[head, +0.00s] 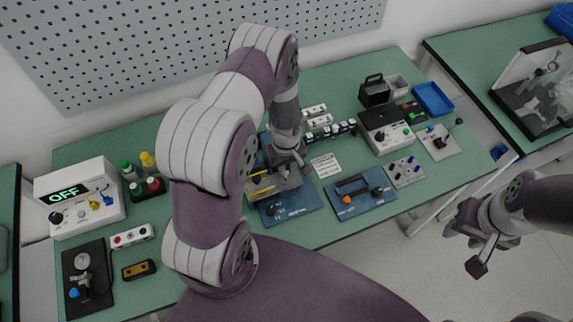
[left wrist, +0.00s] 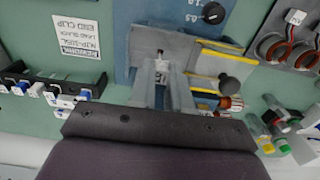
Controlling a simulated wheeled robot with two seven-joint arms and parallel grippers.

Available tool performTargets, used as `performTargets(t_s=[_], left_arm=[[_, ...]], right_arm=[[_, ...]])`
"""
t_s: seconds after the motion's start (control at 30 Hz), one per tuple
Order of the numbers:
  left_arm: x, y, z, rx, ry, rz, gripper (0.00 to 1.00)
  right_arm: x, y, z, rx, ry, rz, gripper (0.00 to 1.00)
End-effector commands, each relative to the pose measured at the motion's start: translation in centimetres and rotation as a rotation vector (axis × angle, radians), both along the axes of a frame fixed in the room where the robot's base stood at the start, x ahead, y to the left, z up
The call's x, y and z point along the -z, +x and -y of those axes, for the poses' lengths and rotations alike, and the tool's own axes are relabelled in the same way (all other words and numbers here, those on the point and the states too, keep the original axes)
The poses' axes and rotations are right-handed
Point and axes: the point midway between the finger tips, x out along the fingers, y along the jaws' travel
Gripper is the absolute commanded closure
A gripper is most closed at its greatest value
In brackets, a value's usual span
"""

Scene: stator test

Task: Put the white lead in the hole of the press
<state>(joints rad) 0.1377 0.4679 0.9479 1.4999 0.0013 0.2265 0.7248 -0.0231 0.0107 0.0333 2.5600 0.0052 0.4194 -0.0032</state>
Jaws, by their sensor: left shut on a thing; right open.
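My left gripper (head: 291,168) is over the front middle of the bench, at the blue-based press (head: 290,208). The press has a grey block with yellow stripes and a black knob. In the left wrist view my left gripper (left wrist: 164,82) is shut on a small whitish piece that looks like the end of the white lead (left wrist: 161,66). The fingertips are over the blue base (left wrist: 140,22), beside the grey block (left wrist: 203,65). The hole is not clear to see, and I cannot tell whether the lead touches it. My right gripper (head: 480,247) is open and empty, off the bench at right.
A second blue fixture (head: 372,207) with a black handle stands right of the press. A white "OFF" display box (head: 105,212) is at left. A blue tray (head: 433,99) is at back right. In the left wrist view, copper coils (left wrist: 277,47) lie upper right and a printed card (left wrist: 77,37) upper left.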

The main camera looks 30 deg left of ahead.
Motion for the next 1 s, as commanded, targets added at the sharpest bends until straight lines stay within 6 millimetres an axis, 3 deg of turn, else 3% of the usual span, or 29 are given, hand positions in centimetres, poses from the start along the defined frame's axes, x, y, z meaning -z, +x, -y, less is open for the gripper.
performTargets(t_s=[0.53,0.83,1.0], left_arm=[[0.7,0.0,-0.2,0.000,0.000,0.000,1.00],[2.6,0.1,-0.3,0.000,0.000,0.001,1.00],[2.6,0.1,-0.3,0.000,0.000,0.001,1.00]], right_arm=[[0.5,0.0,0.0,0.000,0.000,0.000,0.57],[2.1,0.0,0.0,0.000,0.000,0.000,0.57],[2.1,0.0,0.0,0.000,0.000,0.000,0.57]])
